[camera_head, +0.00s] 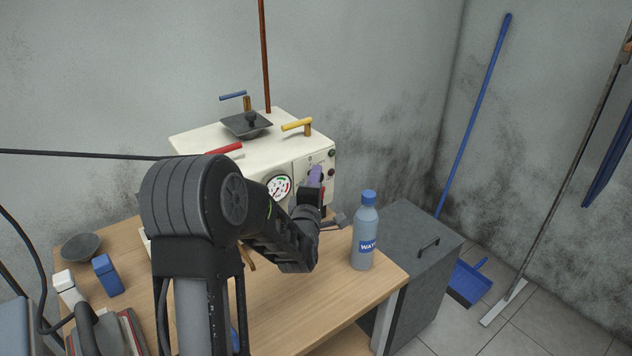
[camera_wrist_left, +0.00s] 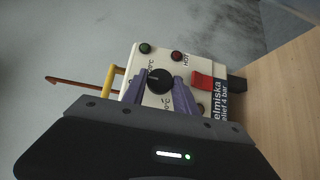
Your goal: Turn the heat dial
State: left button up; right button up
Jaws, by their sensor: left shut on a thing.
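The heat dial (camera_wrist_left: 160,81) is a round black knob with a pale mark, on the cream front panel of the machine (camera_head: 200,139). In the left wrist view the panel has printed temperature marks around the dial. My left gripper (camera_wrist_left: 159,84) has its two purple fingers on either side of the dial, shut on it. In the head view my left gripper (camera_head: 316,177) is at the right part of the machine's front, and the dial itself is hidden there. My right gripper is not in view.
A pressure gauge (camera_head: 278,187) sits on the front panel. A red switch (camera_wrist_left: 203,88) and indicator lamps are near the dial. A water bottle (camera_head: 365,235) stands on the wooden table (camera_head: 290,305), right of my left arm.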

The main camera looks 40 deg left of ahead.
pick_arm(q)
grip_shut()
jog(key=shift+r, duration=0.1)
dwell(0.3)
jog(key=m+g+p, duration=0.2)
jog(key=p, duration=0.2)
jog(key=m+g+h+p, duration=0.1)
jog(key=m+g+p, duration=0.1)
jog(key=p, duration=0.2)
jog(key=shift+w+d+r+g, duration=0.1)
jog(key=shift+r+g, duration=0.1)
jog(key=shift+g, duration=0.2)
jog(key=o, duration=0.6)
grip_release()
jog(key=shift+c, duration=0.2)
